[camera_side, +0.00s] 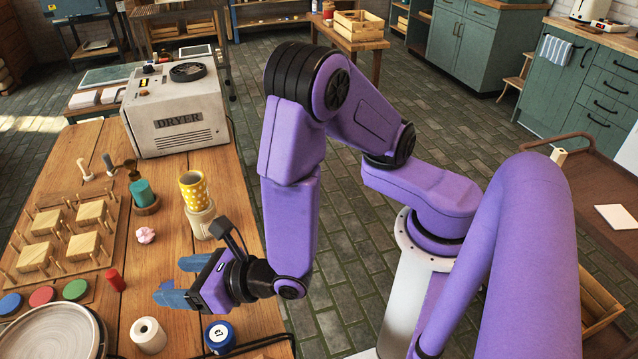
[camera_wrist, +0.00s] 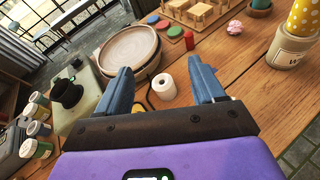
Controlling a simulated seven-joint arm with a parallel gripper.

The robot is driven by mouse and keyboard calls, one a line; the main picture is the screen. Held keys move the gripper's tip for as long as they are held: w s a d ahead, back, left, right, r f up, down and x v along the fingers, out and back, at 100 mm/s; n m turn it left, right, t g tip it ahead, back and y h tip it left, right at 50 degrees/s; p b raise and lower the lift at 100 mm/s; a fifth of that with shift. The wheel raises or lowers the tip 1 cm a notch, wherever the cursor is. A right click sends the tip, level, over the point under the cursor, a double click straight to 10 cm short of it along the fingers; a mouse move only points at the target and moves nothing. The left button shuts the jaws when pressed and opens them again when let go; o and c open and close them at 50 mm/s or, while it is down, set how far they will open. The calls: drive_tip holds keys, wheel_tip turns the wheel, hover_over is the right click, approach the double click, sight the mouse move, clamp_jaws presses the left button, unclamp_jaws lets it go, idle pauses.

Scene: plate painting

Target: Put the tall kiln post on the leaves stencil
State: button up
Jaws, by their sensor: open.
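A short white hollow cylinder (camera_side: 149,335) stands upright on the wooden table; it also shows in the wrist view (camera_wrist: 163,87). It may be the kiln post, but I cannot tell for sure. I cannot make out a leaves stencil in either view. Blue, red and green discs (camera_side: 42,296) lie in a row at the table's left, with no leaf pattern visible. My gripper (camera_side: 172,281) has blue fingers spread wide and empty above the table. In the wrist view the white cylinder appears between the fingers (camera_wrist: 160,68), beyond them and not touched.
A round tray (camera_side: 52,335) lies at the near left. A peg board with wooden blocks (camera_side: 66,236), a red cylinder (camera_side: 115,280), a pink sponge (camera_side: 145,235), a yellow dotted cup (camera_side: 194,190) in a jar (camera_side: 201,222) and a blue-lidded jar (camera_side: 220,337) surround my gripper. The dryer (camera_side: 175,110) stands behind.

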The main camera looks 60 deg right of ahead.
drive_tip(key=s+d+r+m+g+h, duration=0.1)
drive_tip(key=d+r+m+h, duration=0.1)
drive_tip(key=d+m+h, duration=0.3)
drive_tip(key=d+r+m+g+h, duration=0.1)
drive_tip(key=d+r+m+g, duration=0.2)
drive_tip(key=d, duration=0.4)
drive_tip(key=s+d+r+m+h, duration=0.1)
drive_tip(key=d+r+m+h, duration=0.15)
drive_tip(key=d+m, duration=0.3)
drive_tip(key=s+d+r+m+g+y, duration=0.1)
drive_tip(key=s+d+m+g+y, duration=0.1)
drive_tip(key=s, duration=0.6)
drive_tip(key=s+d+r+m+g+y, duration=0.1)
drive_tip(key=s+d+m+g+y, duration=0.2)
drive_tip(key=s+m+g, duration=0.4)
drive_tip(key=shift+s+d+m, duration=0.55)
drive_tip(key=shift+s+m, duration=0.3)
drive_tip(key=shift+m, duration=0.4)
